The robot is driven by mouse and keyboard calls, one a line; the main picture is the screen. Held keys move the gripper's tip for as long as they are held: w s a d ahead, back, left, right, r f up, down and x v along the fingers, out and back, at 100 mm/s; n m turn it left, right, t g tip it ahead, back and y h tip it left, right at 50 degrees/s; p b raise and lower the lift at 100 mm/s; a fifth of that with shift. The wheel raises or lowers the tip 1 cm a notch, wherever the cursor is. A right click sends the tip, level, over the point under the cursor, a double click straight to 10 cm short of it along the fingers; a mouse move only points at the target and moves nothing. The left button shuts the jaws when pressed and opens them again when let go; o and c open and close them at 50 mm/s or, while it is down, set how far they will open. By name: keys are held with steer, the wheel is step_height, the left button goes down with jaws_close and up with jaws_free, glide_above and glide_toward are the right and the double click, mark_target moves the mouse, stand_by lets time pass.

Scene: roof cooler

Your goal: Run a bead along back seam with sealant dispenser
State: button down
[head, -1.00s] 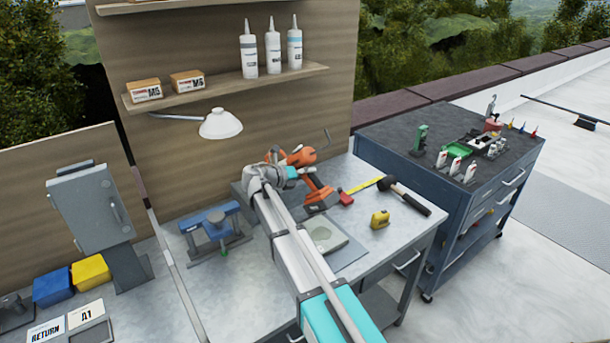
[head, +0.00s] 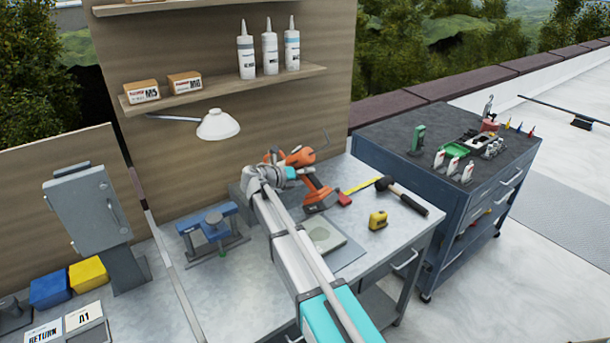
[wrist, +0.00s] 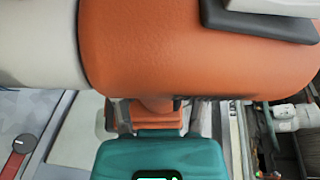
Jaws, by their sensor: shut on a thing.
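The sealant dispenser (head: 299,157) is an orange tool with a handle and a dark-and-orange base, held over the back of the workbench in the head view. A thin curved piece rises at its far end. Its orange body (wrist: 190,50) fills the top of the wrist view, with a pale tube at left. My gripper (wrist: 157,112) is shut on the dispenser's handle, and my arm hides part of the tool in the head view. I cannot make out the back seam, the nozzle tip or any bead.
A grey panel (head: 350,252) lies on the bench beneath my arm. A white lamp (head: 218,125) overhangs the bench's back, below a shelf with white cartridges (head: 270,52).

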steer(key=shift+w+d, duration=0.75)
steer(key=shift+d, duration=0.35)
steer(key=shift+w+d, duration=0.75)
steer(key=shift+d, duration=0.35)
stand_by(5.8)
